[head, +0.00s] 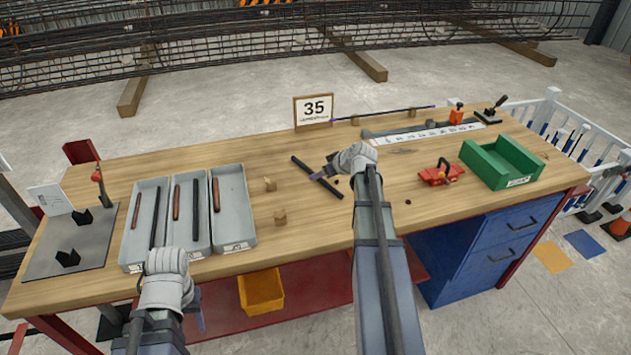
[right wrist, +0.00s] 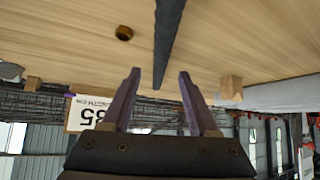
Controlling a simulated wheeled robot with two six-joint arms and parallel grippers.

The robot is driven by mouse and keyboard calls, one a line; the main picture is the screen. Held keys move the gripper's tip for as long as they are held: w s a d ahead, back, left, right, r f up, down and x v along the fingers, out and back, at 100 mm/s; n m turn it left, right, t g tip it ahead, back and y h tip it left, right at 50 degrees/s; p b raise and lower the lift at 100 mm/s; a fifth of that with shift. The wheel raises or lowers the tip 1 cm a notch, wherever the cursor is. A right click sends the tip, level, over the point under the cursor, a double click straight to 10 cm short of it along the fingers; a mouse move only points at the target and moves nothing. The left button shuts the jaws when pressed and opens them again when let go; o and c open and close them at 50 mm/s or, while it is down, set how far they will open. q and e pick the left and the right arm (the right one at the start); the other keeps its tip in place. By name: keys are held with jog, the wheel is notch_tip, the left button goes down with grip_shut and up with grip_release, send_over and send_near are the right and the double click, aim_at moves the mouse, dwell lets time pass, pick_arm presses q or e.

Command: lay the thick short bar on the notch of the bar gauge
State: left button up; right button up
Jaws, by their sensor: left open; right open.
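A dark thick short bar (head: 306,168) lies at a slant on the middle of the wooden table. My right gripper (head: 326,173) is open at this bar. In the right wrist view the dark bar (right wrist: 168,40) runs to between the open fingers (right wrist: 160,88); I see no grip on it. A long grey strip with a white marked face (head: 425,131) at the back right looks like the bar gauge; its notches are too small to make out. My left gripper (head: 170,292) is open and empty at the front left, before the grey trays.
Grey trays (head: 233,205) with several bars stand at the left, beside a plate with black supports (head: 70,240). A red tool (head: 441,175) and green bin (head: 502,163) stand right.

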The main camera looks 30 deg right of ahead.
jog(key=shift+b+x, duration=0.5)
jog(key=shift+x, duration=0.75)
jog(key=shift+r, duration=0.1)
jog(key=shift+s, duration=0.1)
jog(key=shift+c, duration=0.2)
grip_shut()
